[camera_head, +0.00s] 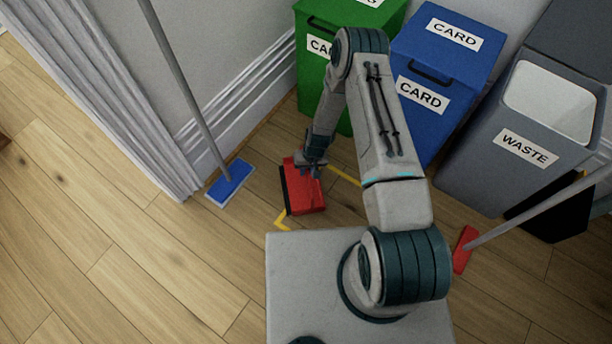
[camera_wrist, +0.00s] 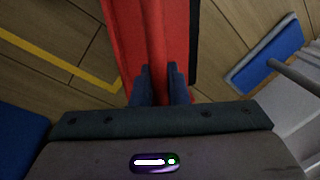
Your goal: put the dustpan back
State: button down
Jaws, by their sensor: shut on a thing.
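The red dustpan (camera_head: 305,188) with a black edge is at floor level or just above it, in front of the green bin, beside yellow tape marks (camera_head: 283,219). My gripper (camera_head: 311,165) is over the dustpan. In the wrist view, my gripper (camera_wrist: 160,85) is shut on the red handle of the dustpan (camera_wrist: 122,40), one finger on each side. A yellow tape line (camera_wrist: 60,62) also shows there on the floor. I cannot tell whether the dustpan touches the floor. My arm hides part of the tape.
A blue mop head (camera_head: 230,184) stands left of the dustpan by the wall. Green (camera_head: 318,75), blue (camera_head: 435,85) and grey waste (camera_head: 520,140) bins stand behind. A red broom head (camera_head: 464,249) is at the right. Floor at the left is clear.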

jog(key=shift+f+b, duration=0.75)
jog(key=shift+f, duration=1.25)
jog(key=shift+f, duration=0.15)
jog(key=c, duration=1.4)
grip_release()
